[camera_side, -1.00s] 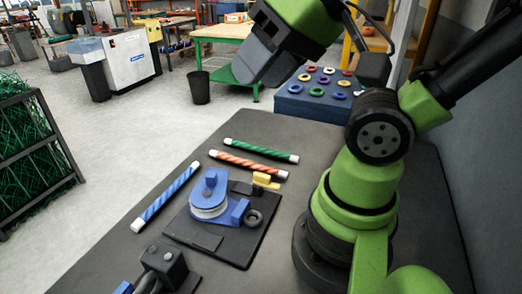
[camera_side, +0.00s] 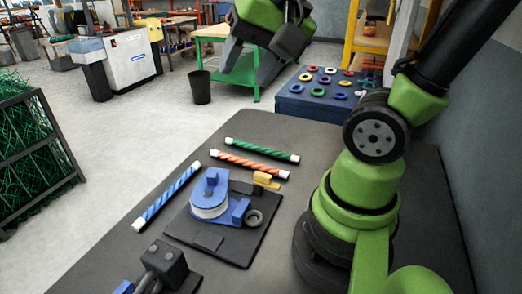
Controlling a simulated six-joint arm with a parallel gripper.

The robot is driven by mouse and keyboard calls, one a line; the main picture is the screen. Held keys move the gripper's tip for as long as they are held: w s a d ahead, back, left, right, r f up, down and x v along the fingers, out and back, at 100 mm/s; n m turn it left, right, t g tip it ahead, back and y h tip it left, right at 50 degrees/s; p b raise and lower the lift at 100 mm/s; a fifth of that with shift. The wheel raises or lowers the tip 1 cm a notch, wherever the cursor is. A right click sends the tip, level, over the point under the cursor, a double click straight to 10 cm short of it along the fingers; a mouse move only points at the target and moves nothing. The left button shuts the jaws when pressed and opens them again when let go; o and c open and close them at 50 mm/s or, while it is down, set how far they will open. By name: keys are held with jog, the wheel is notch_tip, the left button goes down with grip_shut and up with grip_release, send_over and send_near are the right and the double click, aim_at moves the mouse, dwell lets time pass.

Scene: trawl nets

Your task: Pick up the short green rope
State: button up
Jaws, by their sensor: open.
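The short green rope (camera_side: 262,150) lies on the dark table at its far side, a striped green piece with white ends. My gripper (camera_side: 250,80) is in the upper middle of the view, above and beyond the far edge of the table. It is open, with two dark grey fingers pointing down and nothing between them. In the picture it is above the green rope and clear of it.
An orange rope (camera_side: 249,165) lies just in front of the green one. A blue rope (camera_side: 166,195) lies to the left. A blue pulley fixture (camera_side: 211,192) stands nearby on a dark plate. A blue box with coloured rings (camera_side: 309,105) stands behind the table.

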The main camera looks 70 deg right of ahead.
aim_at(261, 150)
jog(key=w+d+f+m+g+h, duration=0.1)
jog(key=w+d+f+m+g, duration=0.1)
jog(key=d+f+m, duration=0.35)
jog(key=w+d+f+m+g, duration=0.2)
jog(key=d+f+m, duration=0.1)
jog(key=d+m, duration=0.5)
jog(key=s+d+f+m, duration=0.1)
jog(key=d+f+m, duration=0.2)
jog(key=f+m, duration=0.1)
jog(key=s+d+f+m+g, duration=0.1)
jog(key=s+d+f+m, duration=0.1)
jog(key=f, duration=0.4)
jog(key=s+d+f+m+g, duration=0.1)
jog(key=d+f+m, duration=0.3)
jog(key=f+m, duration=0.1)
jog(key=shift+s+d+f+m+y, duration=0.2)
jog(key=shift+s+d+m+y, duration=0.15)
jog(key=shift+m, duration=0.5)
jog(key=shift+w+a+f, duration=0.1)
jog(key=shift+a+f, duration=0.05)
jog(key=shift+f, duration=1.4)
jog(key=shift+w+a+f, duration=0.1)
jog(key=shift+f, duration=1.45)
jog(key=shift+c, duration=0.2)
grip_shut()
